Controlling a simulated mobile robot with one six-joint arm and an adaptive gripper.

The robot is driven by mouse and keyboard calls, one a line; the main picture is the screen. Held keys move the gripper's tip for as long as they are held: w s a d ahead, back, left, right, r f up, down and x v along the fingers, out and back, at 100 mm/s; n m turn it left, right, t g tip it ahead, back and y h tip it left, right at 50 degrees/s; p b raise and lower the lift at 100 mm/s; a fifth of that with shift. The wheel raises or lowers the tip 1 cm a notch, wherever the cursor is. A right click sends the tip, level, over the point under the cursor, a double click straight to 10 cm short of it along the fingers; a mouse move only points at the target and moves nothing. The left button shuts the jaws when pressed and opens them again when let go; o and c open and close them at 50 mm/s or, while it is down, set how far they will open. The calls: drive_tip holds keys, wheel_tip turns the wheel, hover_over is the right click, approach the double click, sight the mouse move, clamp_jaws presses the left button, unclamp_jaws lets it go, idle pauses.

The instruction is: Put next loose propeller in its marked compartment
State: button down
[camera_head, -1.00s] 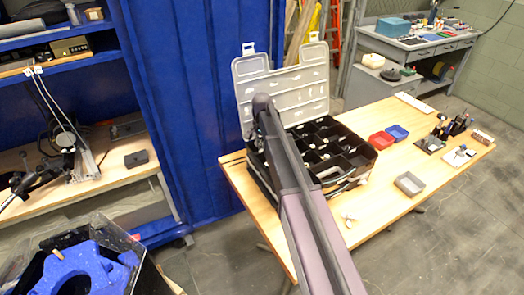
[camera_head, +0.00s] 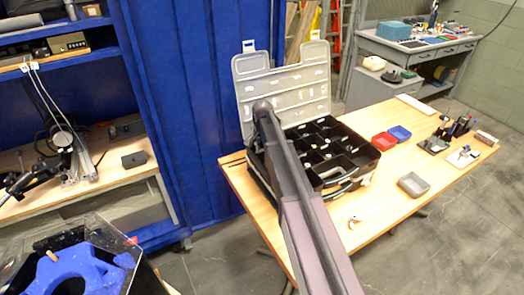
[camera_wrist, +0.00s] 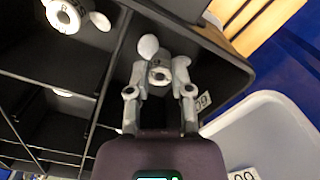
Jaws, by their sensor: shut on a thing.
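The black compartment case (camera_head: 372,152) stands open on the wooden table, with its grey lid (camera_head: 310,75) raised behind. My gripper (camera_wrist: 158,82) is inside or just over a corner compartment by the case's outer wall. It is shut on a white propeller (camera_wrist: 148,47) with a ringed hub. Whether the propeller touches the compartment floor, I cannot tell. Another propeller (camera_wrist: 65,14) lies in a compartment at upper left. A loose pale propeller (camera_head: 355,219) lies on the table's near part. My arm hides the gripper in the head view.
Black dividers (camera_wrist: 105,75) stand close to my gripper. A red bin (camera_head: 384,141), a blue bin (camera_head: 400,133) and a grey tray (camera_head: 414,185) stand right of the case. A blue cabinet (camera_head: 185,110) is at the left. The table between case and grey tray is mostly clear.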

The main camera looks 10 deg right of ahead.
drive_tip(key=shift+f, duration=0.2)
drive_tip(key=c, duration=0.5)
unclamp_jaws()
drive_tip(key=shift+r, duration=0.2)
wheel_tip(320, 180, up, 12)
drive_tip(key=p, duration=1.2)
drive_tip(key=shift+w+d, duration=0.1)
drive_tip(key=shift+d, duration=0.05)
drive_tip(key=s+n, duration=0.2)
drive_tip(key=s, duration=0.7)
drive_tip(key=s+n, duration=0.3)
drive_tip(key=s, duration=0.7)
drive_tip(key=s+n, duration=0.3)
drive_tip(key=s, duration=0.7)
drive_tip(key=shift+s, duration=0.15)
